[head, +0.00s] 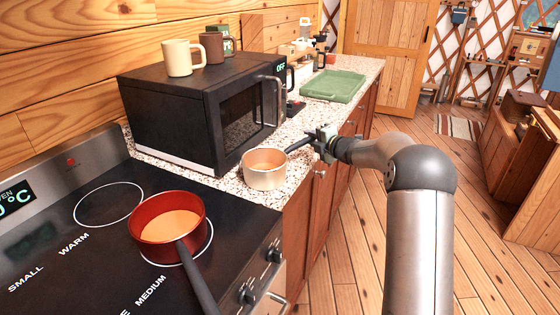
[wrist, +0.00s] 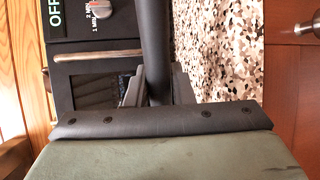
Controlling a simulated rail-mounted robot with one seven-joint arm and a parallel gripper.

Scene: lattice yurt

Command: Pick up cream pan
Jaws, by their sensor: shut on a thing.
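The cream pan (head: 265,170) is at the front of the speckled counter, beside the microwave. Its dark handle (head: 299,144) points toward my gripper (head: 322,143). My gripper is shut on that handle. In the wrist view the dark handle (wrist: 155,50) runs up between the two fingers of my gripper (wrist: 158,88). The pan's bowl is not seen in the wrist view. I cannot tell whether the pan's base touches the counter.
A black microwave (head: 200,112) stands close behind the pan, with mugs (head: 183,57) on top. A red pan (head: 167,217) sits on the stove (head: 100,270) at the left. A green tray (head: 333,86) lies farther back on the counter. Open floor (head: 345,250) is at the right.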

